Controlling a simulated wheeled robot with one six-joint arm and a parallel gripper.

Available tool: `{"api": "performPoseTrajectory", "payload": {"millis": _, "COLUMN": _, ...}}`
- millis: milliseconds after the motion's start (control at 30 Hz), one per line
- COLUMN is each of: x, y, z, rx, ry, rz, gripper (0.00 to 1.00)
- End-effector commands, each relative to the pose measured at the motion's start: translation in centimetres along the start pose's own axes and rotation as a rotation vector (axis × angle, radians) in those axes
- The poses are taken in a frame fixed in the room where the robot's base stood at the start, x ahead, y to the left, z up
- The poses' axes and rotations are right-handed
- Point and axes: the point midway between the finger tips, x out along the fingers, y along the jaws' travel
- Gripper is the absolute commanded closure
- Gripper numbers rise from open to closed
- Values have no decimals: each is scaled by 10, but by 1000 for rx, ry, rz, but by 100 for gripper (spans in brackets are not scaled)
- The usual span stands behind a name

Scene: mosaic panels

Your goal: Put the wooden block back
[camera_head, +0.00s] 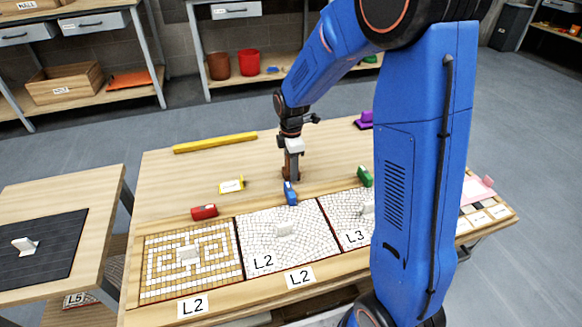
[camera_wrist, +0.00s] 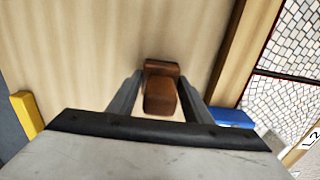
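The wooden block (camera_wrist: 160,99) is brown, with a broad base and a raised handle-like part. In the wrist view it lies between the two fingers of my gripper (camera_wrist: 161,76), on the light wood tabletop. Narrow gaps seem to show between the handle part and the fingers, so the gripper looks open around it. In the head view my gripper (camera_head: 291,166) points down over the table behind the panels. The brown block (camera_head: 291,173) is mostly hidden there by the fingers.
A blue block (camera_head: 290,193) stands just in front of my gripper. A long yellow bar (camera_head: 215,143) lies behind. Mosaic panels (camera_head: 188,262) fill the front edge.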

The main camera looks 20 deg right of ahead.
Motion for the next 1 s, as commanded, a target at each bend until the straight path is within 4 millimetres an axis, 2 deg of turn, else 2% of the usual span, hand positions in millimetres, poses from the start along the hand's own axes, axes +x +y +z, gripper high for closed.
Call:
{"api": "performPoseTrajectory", "payload": {"millis": 333, "x": -1, "y": 0, "z": 0, "rx": 0, "ry": 0, "rz": 0, "gripper": 39}}
{"api": "performPoseTrajectory", "payload": {"millis": 467, "x": -8, "y": 0, "z": 0, "rx": 0, "ry": 0, "rz": 2, "gripper": 39}}
{"api": "performPoseTrajectory", "payload": {"millis": 567, "x": -20, "y": 1, "z": 0, "rx": 0, "ry": 0, "rz": 4, "gripper": 39}}
{"api": "performPoseTrajectory", "payload": {"millis": 1000, "x": -100, "y": 0, "z": 0, "rx": 0, "ry": 0, "rz": 3, "gripper": 39}}
